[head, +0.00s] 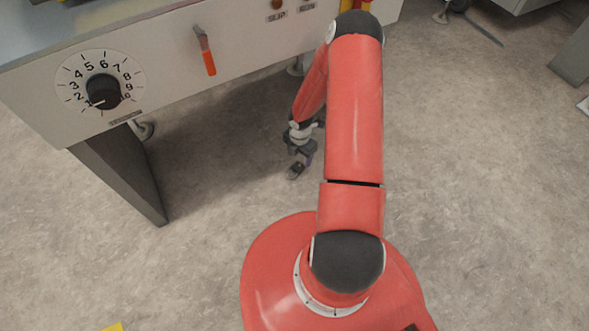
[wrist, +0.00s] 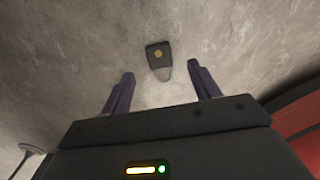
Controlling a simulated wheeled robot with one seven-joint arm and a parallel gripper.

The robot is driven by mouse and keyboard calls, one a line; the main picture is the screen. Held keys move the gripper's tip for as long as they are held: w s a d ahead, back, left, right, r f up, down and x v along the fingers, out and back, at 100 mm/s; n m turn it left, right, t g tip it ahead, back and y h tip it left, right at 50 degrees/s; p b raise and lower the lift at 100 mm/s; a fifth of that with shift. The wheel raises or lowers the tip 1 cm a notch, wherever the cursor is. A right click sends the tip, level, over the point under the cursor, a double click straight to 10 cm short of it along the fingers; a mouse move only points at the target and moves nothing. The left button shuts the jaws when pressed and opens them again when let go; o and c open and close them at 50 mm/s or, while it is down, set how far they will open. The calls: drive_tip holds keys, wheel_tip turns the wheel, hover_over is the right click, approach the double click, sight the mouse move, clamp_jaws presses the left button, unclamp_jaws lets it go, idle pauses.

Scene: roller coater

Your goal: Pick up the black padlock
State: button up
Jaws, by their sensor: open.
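The black padlock (wrist: 158,54) lies on the grey floor in the wrist view. It has a dark body with a round brass-coloured spot and a pale shackle pointing toward my gripper. My gripper (wrist: 163,82) is open, with one finger on each side of the view and the padlock just beyond and between the fingertips. Nothing is held. In the head view my gripper (head: 297,165) is low over the floor, and a small dark thing at its tip appears to be the padlock (head: 296,171). I cannot tell the exact gap between them.
A machine panel with a numbered dial (head: 103,91) and an orange-handled lever (head: 209,63) stands at the upper left, on a grey leg (head: 122,172). A yellow patch (head: 113,327) shows at the bottom edge. The floor around the padlock is clear.

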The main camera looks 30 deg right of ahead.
sight(297, 168)
drive_tip(key=f, duration=0.1)
drive_tip(key=f+b, duration=0.1)
drive_tip(key=f, duration=0.1)
drive_tip(key=a+f, duration=0.1)
drive_tip(key=f, duration=0.1)
drive_tip(key=shift+s+f+b, duration=0.1)
drive_tip(key=shift+f+b, duration=0.1)
drive_tip(key=shift+b, duration=0.15)
drive_tip(key=shift+f, duration=0.4)
drive_tip(key=shift+d, duration=0.1)
drive_tip(key=shift+c, duration=0.4)
drive_tip(key=c, duration=1.1)
wheel_tip(297, 168, up, 10)
drive_tip(key=p, duration=0.2)
drive_tip(key=shift+r+p, duration=0.1)
drive_tip(key=shift+p, duration=0.3)
